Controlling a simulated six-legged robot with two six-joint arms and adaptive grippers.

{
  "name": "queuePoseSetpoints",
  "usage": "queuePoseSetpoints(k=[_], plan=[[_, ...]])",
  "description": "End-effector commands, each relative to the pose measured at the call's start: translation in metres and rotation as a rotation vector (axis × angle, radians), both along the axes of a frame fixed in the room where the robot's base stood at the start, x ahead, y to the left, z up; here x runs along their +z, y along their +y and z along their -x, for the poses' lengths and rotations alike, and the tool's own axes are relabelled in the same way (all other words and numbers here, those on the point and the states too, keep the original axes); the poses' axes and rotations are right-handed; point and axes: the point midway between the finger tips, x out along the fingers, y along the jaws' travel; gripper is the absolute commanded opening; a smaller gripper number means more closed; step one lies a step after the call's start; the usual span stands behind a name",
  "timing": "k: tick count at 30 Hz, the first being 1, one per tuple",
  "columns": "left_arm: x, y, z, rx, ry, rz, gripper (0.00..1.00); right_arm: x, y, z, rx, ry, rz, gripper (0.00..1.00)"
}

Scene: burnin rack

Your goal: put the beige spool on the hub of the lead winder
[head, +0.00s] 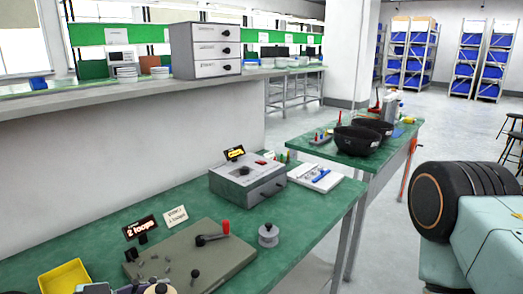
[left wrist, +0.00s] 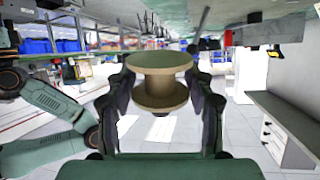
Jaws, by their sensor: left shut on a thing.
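The beige spool (left wrist: 160,88) is between the two fingers of my left gripper (left wrist: 162,76) in the left wrist view, its wide flange facing up. The gripper is shut on it. In the head view a bit of my left gripper (head: 128,289) and a beige round edge show at the bottom edge, in front of the lead winder. The lead winder (head: 222,262) is a grey-brown board with a red-knobbed crank (head: 225,227) and several dark pegs; I cannot tell which part is the hub. My right gripper is out of view.
A grey spool (head: 268,236) stands on the green bench right of the board. A grey instrument box (head: 247,181) and a white tray (head: 315,178) stand behind. A yellow bin (head: 64,280) is at left, beside a "2 loops" sign (head: 141,228).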

Motion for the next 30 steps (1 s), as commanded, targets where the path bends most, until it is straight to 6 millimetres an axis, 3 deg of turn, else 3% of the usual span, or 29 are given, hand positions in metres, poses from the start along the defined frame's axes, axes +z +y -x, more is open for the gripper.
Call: queuePoseSetpoints(k=[19,30], plan=[[0.001,0.0,-0.002,0.01,0.002,0.0,0.17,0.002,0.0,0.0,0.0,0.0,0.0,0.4],[0.009,0.017,-0.047,0.264,0.001,-0.009,0.17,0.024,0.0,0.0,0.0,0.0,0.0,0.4]])
